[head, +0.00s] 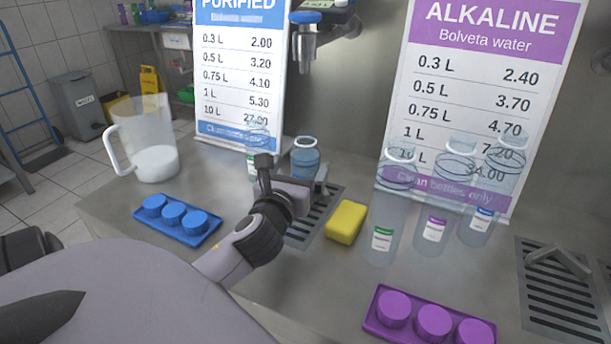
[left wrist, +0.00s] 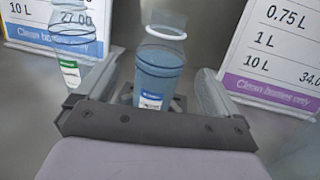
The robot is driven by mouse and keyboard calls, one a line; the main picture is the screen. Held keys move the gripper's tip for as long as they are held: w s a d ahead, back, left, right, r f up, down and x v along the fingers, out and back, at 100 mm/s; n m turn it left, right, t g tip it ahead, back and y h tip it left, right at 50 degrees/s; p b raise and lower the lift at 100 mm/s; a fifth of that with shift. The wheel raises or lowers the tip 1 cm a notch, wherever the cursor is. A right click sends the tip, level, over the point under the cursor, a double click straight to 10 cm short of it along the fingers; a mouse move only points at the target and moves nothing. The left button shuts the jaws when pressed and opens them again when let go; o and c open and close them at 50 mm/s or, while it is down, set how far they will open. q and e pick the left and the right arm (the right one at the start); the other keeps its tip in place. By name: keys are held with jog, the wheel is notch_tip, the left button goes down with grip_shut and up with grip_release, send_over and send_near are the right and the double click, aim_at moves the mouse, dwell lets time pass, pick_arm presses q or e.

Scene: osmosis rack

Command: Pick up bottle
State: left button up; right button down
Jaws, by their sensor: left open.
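A clear bottle with blue-tinted water and a blue label (head: 306,158) stands upright on the metal grate by the purified-water sign. In the left wrist view the same bottle (left wrist: 160,72) stands between the two spread fingers. My left gripper (head: 292,180) is open around its lower part; I cannot tell whether a finger touches it. A green-labelled clear bottle (head: 254,145) stands just left of it, partly hidden by the gripper. Three more clear bottles, with a green (head: 382,235), a red (head: 434,225) and a blue label (head: 484,218), stand at the right.
A yellow sponge (head: 346,222) lies right of my left gripper. A blue cap tray (head: 178,222) and a clear pitcher (head: 148,140) are at the left. A purple cap tray (head: 428,322) lies at the front right. A dispensing nozzle (head: 305,40) hangs above the bottle.

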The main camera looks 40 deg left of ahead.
pick_arm(q)
jog(key=shift+x, duration=3.2)
jog(key=c, duration=1.2)
jog(key=shift+r, duration=0.1)
jog(key=shift+c, duration=0.5)
